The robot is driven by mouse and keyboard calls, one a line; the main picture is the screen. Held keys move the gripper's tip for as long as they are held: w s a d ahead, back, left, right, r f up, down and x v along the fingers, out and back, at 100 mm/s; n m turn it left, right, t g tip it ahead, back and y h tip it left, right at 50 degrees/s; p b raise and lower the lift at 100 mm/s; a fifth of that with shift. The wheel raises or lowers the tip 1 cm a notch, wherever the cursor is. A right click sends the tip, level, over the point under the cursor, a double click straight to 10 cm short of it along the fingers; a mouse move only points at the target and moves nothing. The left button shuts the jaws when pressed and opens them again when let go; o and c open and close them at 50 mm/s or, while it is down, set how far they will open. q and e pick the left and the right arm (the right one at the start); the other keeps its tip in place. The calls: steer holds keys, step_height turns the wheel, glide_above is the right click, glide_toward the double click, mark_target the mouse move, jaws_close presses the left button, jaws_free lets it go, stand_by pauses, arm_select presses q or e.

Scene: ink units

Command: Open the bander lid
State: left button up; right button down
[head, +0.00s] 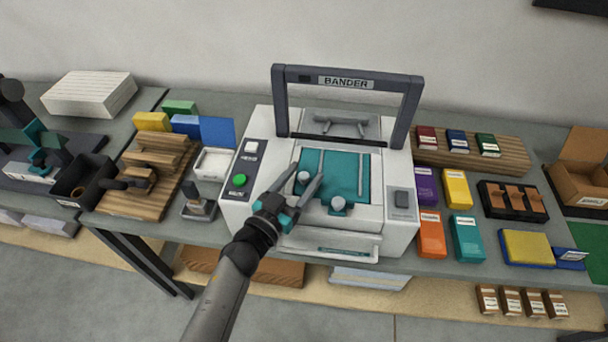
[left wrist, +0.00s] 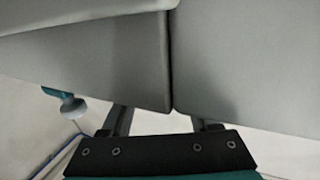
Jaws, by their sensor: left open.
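The bander (head: 236,211) is a white machine in the middle of the bench. A dark grey arch (head: 412,110) labelled BANDER stands upright over its back. A teal panel (head: 343,172) lies on its top, with round grey-white knobs and a grey handle (head: 340,123) behind it. I cannot tell for sure which part is the lid. My left gripper (head: 308,171) is open, its fingers over the left of the teal panel, seemingly holding nothing. In the left wrist view grey surfaces (left wrist: 240,55) hide the fingertips; a knob (left wrist: 73,107) shows at left. My right gripper is not in view.
A green button (head: 239,180) is on the bander's left front. Coloured boxes, such as an orange one (head: 431,236), stand close on its right. A white tray (head: 214,165) and a wooden rack (head: 150,200) are on its left. A wall is behind.

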arm_select(q)
steer(key=shift+w+d, duration=0.25)
steer(key=shift+w, duration=0.1)
jaws_close()
stand_by(0.3)
stand_by(1.0)
